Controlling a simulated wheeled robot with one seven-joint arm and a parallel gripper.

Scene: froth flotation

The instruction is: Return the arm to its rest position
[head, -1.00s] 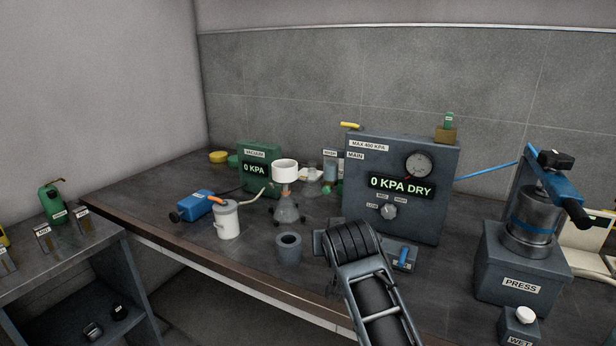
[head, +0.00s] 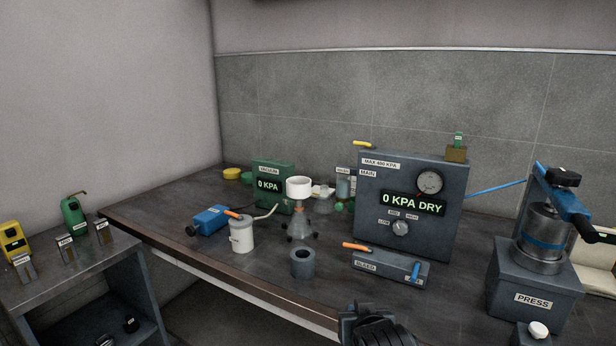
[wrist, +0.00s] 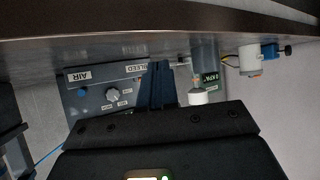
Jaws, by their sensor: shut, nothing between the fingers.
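My arm (head: 375,325) shows only as a dark ribbed part at the bottom edge of the head view, in front of the table's front edge. The fingertips are out of the head view. In the wrist view my gripper (wrist: 156,66) shows its dark fingers together and empty. The wrist picture is upside down, with the table edge (wrist: 150,30) across its top. The gripper looks towards the grey main pressure panel (wrist: 112,92) and touches nothing that I can see.
The bleed block (head: 388,272) with orange and blue levers lies before the main panel (head: 410,165). A grey ring (head: 302,270), flask with white funnel (head: 301,215), white jug (head: 241,235) and blue pump (head: 212,220) stand left. The press (head: 535,290) stands right.

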